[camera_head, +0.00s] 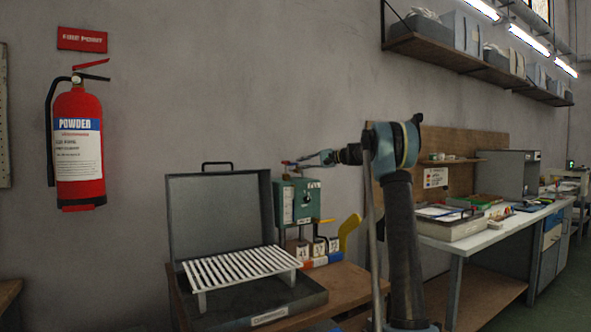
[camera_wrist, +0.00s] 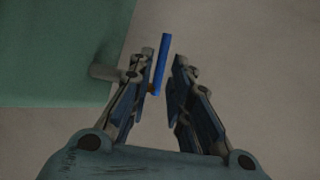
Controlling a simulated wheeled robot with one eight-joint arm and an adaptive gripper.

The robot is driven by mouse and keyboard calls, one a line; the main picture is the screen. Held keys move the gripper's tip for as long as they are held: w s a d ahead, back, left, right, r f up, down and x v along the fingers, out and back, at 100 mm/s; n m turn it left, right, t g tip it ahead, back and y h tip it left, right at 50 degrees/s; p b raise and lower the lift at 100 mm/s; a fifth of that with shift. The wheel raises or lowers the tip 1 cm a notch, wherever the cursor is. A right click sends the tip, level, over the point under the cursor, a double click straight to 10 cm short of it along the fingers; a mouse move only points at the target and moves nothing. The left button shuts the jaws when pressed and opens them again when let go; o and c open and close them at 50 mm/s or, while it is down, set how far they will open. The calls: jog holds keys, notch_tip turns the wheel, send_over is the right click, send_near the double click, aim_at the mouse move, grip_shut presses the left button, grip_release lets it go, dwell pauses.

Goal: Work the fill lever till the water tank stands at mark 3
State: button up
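The green tank box (camera_head: 297,202) stands on the bench by the wall. It has a pale upright gauge strip (camera_head: 288,205) and a dark knob on its front; the marks and water level are too small to read. My gripper (camera_head: 303,162) is at the tank's top, reaching in from the right. In the wrist view, my gripper (camera_wrist: 164,58) is open around a thin blue bar (camera_wrist: 162,62), which looks like a lever handle. The bar is close to the left finger, with a gap to the right finger. The tank's green surface (camera_wrist: 50,50) fills the upper left.
An open grey case (camera_head: 220,215) with a white slatted rack (camera_head: 240,268) is left of the tank. Small labelled blocks (camera_head: 319,249) and a yellow handle (camera_head: 350,228) are below and right. A fire extinguisher (camera_head: 78,145) hangs on the wall.

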jog(key=shift+v, duration=2.6)
jog(key=v, duration=0.5)
jog(key=x, duration=1.7)
grip_shut()
